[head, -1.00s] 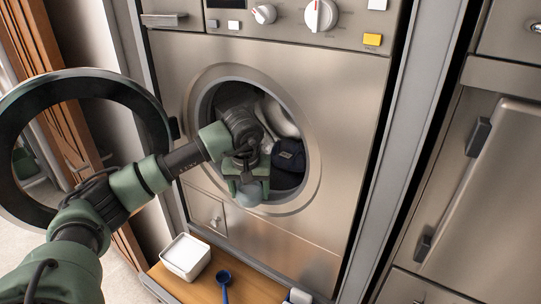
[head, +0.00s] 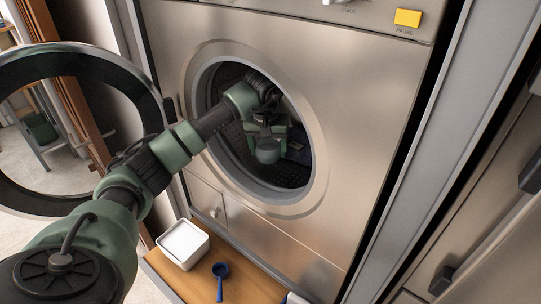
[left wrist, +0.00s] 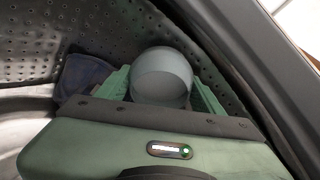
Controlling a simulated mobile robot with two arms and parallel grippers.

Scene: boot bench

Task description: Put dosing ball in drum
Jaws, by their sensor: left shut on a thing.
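My left gripper (head: 268,146) reaches through the round opening of the washing machine into the drum (head: 230,90). It is shut on the grey-blue dosing ball (head: 267,156), which hangs inside the drum just past the rim. In the left wrist view the dosing ball (left wrist: 162,76) sits between the green fingers, with the perforated drum wall (left wrist: 120,30) behind it. Dark blue cloth (left wrist: 84,77) lies in the drum beside the gripper. My right gripper does not show.
The round door (head: 85,66) stands open at the left, close to my left arm. The machine's front is clear to the right of the opening.

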